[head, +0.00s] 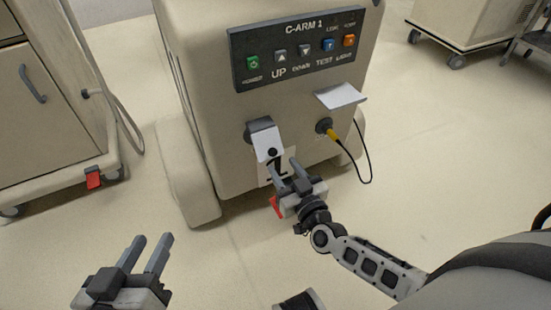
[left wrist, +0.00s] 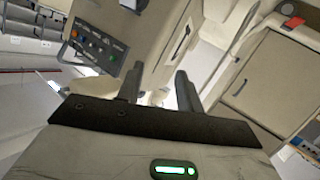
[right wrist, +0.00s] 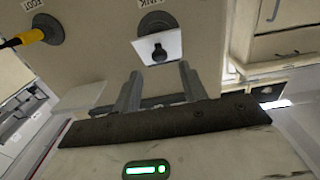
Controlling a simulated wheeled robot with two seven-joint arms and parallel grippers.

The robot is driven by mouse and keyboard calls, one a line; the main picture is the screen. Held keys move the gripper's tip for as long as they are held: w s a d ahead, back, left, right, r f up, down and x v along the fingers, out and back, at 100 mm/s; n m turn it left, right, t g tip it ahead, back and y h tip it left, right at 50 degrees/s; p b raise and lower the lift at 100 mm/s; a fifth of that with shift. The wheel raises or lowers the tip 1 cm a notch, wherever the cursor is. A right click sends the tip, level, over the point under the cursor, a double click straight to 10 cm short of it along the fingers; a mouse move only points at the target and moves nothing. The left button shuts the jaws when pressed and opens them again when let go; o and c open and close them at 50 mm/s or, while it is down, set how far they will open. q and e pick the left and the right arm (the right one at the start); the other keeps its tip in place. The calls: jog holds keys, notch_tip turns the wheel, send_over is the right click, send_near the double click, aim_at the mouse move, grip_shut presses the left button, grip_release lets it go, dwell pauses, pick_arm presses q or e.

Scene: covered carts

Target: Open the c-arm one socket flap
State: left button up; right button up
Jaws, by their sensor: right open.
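The C-arm 1 cart (head: 215,120) stands ahead. Its left socket has a white flap (head: 267,144) with a black knob, hanging from a dark hinge. The flap also shows in the right wrist view (right wrist: 171,46), beside the dark round socket rim (right wrist: 153,22); its exact angle is hard to tell. My right gripper (head: 284,167) is open and empty, its fingertips just below the flap's lower edge, with no clear contact. In the right wrist view its fingers (right wrist: 158,80) point toward the flap. My left gripper (head: 153,241) is open and empty, low at the left, away from the cart.
A second socket holds a yellow plug (head: 330,133) with a looping black cable; its white flap (head: 341,95) is raised. A control panel (head: 305,47) with several buttons sits above. A drawer cart (head: 50,110) with a red pedal (head: 94,178) stands left. The floor between is clear.

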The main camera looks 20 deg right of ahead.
aim_at(273, 153)
jog(key=w+b, duration=0.1)
jog(key=w, duration=0.4)
jog(key=shift+a+f, duration=0.1)
jog(key=shift+w, duration=0.25)
pick_arm(q)
jog(key=shift+w+d+r+n+h, duration=0.15)
jog(key=shift+d+r+n+h, duration=0.15)
jog(key=shift+h, duration=0.1)
